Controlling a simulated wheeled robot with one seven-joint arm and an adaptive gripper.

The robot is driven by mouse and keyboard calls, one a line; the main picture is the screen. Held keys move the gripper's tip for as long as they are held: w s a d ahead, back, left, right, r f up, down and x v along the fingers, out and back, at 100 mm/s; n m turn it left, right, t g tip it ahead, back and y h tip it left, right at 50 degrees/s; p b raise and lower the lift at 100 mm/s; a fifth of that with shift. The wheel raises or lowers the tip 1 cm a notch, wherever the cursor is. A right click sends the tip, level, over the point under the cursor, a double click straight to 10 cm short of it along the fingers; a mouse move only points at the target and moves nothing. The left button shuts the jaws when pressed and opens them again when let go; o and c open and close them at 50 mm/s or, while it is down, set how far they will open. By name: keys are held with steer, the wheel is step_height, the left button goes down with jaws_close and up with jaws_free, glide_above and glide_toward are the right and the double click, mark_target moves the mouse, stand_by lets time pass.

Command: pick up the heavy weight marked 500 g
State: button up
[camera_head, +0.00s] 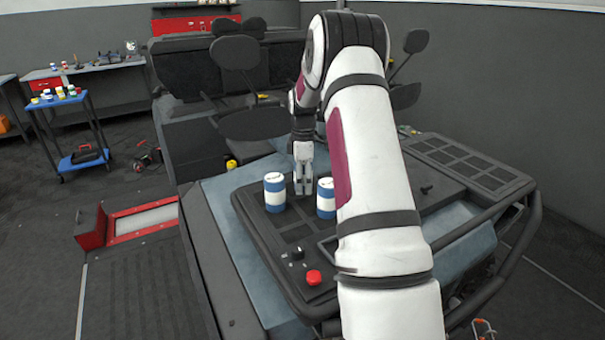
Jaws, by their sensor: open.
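Two cylindrical cans stand upright on a dark panel (291,239). Each is white with blue bands. The left can (274,192) is fully visible. The right can (326,198) is partly covered on its right side by my arm. I cannot read a 500 g mark on either, so I cannot tell which weight is which. My gripper (304,191) points down between and slightly behind the two cans. It is open, and nothing shows between its fingers. Whether a finger touches a can is unclear.
A red button (313,277) and a small black knob stand at the panel's front. A dark tubular bar (505,255) runs along the right side. Seats (240,75) stand behind. A blue cart (58,102) with small items stands far left. Floor at the left is mostly open.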

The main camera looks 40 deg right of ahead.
jaws_close()
